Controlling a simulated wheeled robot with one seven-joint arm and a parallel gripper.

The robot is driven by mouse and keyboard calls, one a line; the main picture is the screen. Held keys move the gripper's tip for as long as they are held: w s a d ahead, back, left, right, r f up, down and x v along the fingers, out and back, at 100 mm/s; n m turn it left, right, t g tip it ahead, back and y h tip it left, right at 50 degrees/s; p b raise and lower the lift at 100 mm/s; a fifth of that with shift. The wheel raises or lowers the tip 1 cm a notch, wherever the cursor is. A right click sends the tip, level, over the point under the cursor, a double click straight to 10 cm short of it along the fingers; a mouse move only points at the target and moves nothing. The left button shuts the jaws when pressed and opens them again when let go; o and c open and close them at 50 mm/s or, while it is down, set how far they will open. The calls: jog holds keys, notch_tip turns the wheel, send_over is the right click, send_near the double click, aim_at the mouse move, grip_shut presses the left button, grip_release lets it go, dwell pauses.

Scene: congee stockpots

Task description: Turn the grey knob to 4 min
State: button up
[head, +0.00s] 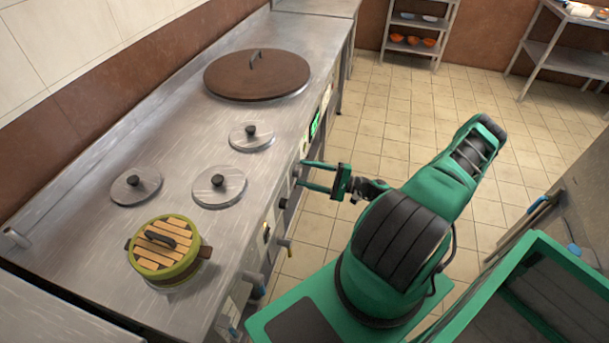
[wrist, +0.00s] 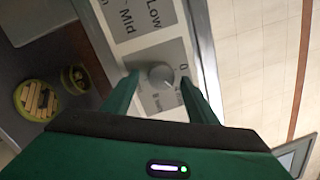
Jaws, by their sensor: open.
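Other small marks on the plate are too blurred or hidden to read, and I cannot tell which mark the knob points to. My gripper (wrist: 158,87) is open, with one finger on each side of the knob; contact is not clear. In the head view my gripper (head: 301,174) reaches the front panel of the steel counter (head: 100,238), where the knob cannot be made out clearly.
A panel with "Low" and "Mid" labels (wrist: 130,25) adjoins the dial. On the counter are a large brown lid (head: 240,82), several small steel lids (head: 136,186) and a green steamer pot (head: 165,250). A yellow-handled valve (head: 285,243) juts from the front. Tiled floor (head: 410,110) lies open beyond.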

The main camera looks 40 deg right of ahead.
jog(key=v, duration=1)
jog(key=shift+d, duration=0.15)
jog(key=shift+s, duration=0.1)
jog(key=s+a+r+n+g+h, duration=0.35)
jog(key=r+g, duration=0.45)
jog(key=r, duration=0.3)
jog(key=s+a+r+n+g+h, duration=0.2)
jog(key=s+r+n+g+h, duration=0.25)
jog(key=r+g, duration=0.45)
jog(key=s+a+r+t+h, duration=0.2)
jog(key=s+a+r+h, duration=0.2)
jog(key=s+r, duration=0.8)
jog(key=shift+s+a+r+t, duration=0.25)
jog(key=shift+a+r, duration=0.35)
jog(key=shift+r, duration=1.15)
